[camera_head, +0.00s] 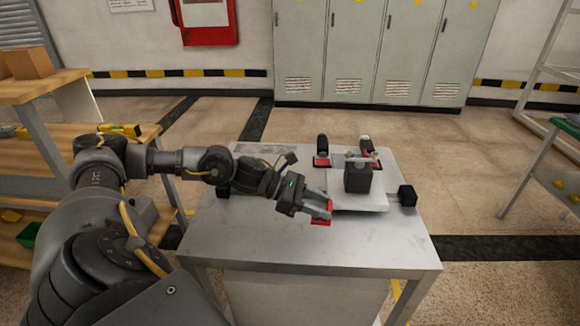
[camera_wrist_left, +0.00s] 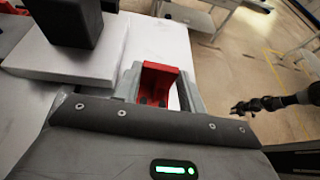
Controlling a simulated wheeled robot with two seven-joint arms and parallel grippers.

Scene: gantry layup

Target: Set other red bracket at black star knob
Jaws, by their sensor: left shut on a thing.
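My left gripper (camera_head: 318,211) is low over the front middle of the metal table, shut on a red bracket (camera_head: 321,220). In the left wrist view the red bracket (camera_wrist_left: 160,82) sits between the two fingers (camera_wrist_left: 162,88). Another red piece (camera_head: 321,162) lies at the back of the table, at the foot of a dark upright part. More red shows behind the black block, partly hidden. I cannot make out which dark part is the black star knob. My right gripper (camera_wrist_left: 242,107) appears small at the right of the wrist view, with its jaws unclear.
A black block (camera_head: 357,179) stands on a pale plate (camera_head: 372,202) right of my left gripper. A small black block (camera_head: 408,195) is at the plate's right side. The metal table (camera_head: 300,248) is clear in front. Wooden shelves (camera_head: 30,90) stand left.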

